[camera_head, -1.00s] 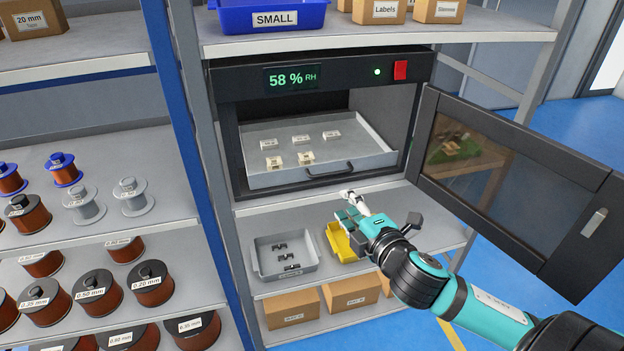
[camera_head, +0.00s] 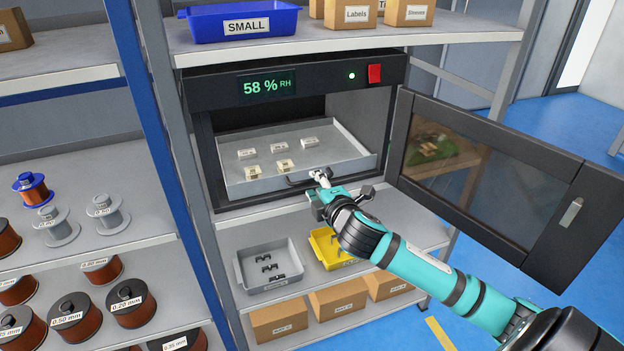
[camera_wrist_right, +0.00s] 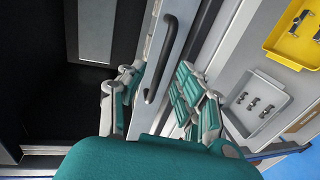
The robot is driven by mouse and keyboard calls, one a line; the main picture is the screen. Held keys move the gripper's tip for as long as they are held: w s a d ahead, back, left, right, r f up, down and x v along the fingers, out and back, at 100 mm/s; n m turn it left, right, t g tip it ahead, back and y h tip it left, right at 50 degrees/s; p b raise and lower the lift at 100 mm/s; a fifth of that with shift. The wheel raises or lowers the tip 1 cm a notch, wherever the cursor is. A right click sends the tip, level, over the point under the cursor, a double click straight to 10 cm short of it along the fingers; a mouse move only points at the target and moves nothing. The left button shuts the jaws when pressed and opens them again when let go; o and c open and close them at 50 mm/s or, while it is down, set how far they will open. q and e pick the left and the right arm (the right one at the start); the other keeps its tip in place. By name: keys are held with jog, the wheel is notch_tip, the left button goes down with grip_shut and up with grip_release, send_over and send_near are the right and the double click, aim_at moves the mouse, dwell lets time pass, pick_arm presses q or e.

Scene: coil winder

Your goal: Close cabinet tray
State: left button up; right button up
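The grey cabinet tray (camera_head: 335,158) is in the dark cabinet (camera_head: 203,150) and holds several small pale parts (camera_head: 282,164). The tray's black handle (camera_head: 296,181) is on its front wall; it also shows in the right wrist view (camera_wrist_right: 178,62). My right gripper (camera_head: 320,176) is at the right end of the handle. In the wrist view my right gripper (camera_wrist_right: 158,92) is open, its fingers on either side of the handle's near end; I cannot tell whether they touch it. The cabinet door (camera_head: 483,170) stands open to the right. My left gripper is not in view.
Below the cabinet, a grey bin (camera_head: 240,270) and a yellow bin (camera_head: 325,250) stand on a shelf. A blue bin (camera_head: 200,28) marked SMALL stands above. Spools (camera_head: 130,300) fill the left shelves.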

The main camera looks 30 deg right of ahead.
aim_at(313, 181)
jog(key=shift+x, duration=1.8)
grip_shut()
